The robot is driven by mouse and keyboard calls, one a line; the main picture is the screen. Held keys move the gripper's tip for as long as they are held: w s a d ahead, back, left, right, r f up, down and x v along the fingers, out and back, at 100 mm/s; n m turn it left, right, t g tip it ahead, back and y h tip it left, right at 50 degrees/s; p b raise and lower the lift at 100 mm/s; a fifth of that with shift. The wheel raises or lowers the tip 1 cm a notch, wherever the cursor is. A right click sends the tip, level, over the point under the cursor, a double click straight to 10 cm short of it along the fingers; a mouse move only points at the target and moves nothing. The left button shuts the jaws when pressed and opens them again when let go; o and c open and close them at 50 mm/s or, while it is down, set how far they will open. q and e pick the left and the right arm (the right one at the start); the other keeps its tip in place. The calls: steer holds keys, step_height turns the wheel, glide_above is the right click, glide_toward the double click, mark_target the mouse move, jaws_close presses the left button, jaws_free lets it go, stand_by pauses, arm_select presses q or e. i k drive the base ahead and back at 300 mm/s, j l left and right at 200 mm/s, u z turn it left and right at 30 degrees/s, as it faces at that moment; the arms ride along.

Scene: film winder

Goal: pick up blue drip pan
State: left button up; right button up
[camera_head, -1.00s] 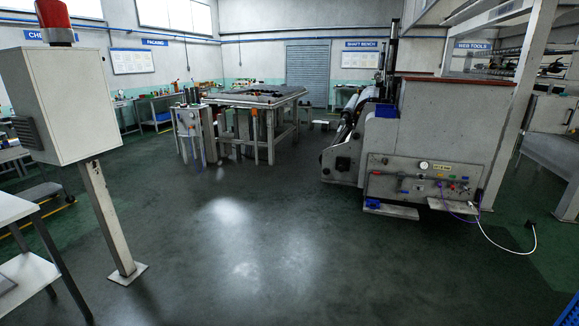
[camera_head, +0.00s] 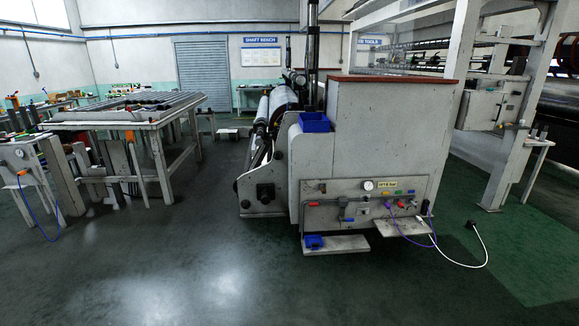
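A blue open-topped bin (camera_head: 314,122) sits on a ledge at the upper left of the grey winder machine (camera_head: 375,130). A smaller blue object (camera_head: 314,242) rests on the left low shelf at the machine's foot. It is too small to make out its shape. I cannot tell which of these two blue things is the drip pan. Neither of my grippers is in view.
A large table (camera_head: 130,122) with dark bars on top stands at the left. A grey stand with a blue hose (camera_head: 48,215) is beside it. A white cable (camera_head: 465,265) lies on the floor right of the machine. The floor in front is clear.

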mark_target(314, 241)
steer(key=i+z, duration=0.1)
steer(key=i, duration=0.45)
steer(key=i+z, duration=0.1)
steer(key=i, duration=0.5)
steer(key=i+z, duration=0.1)
steer(key=i, duration=0.45)
steer(key=i+j+z, duration=0.1)
steer(key=i, duration=0.45)
steer(key=i+j+z, duration=0.1)
steer(key=i+j, duration=0.15)
steer(key=i, duration=0.3)
steer(key=i+l+u, duration=0.15)
steer(key=i, duration=0.3)
steer(key=i+l+u, duration=0.15)
steer(key=i, duration=0.3)
steer(key=i+l+u, duration=0.15)
steer(key=i, duration=0.25)
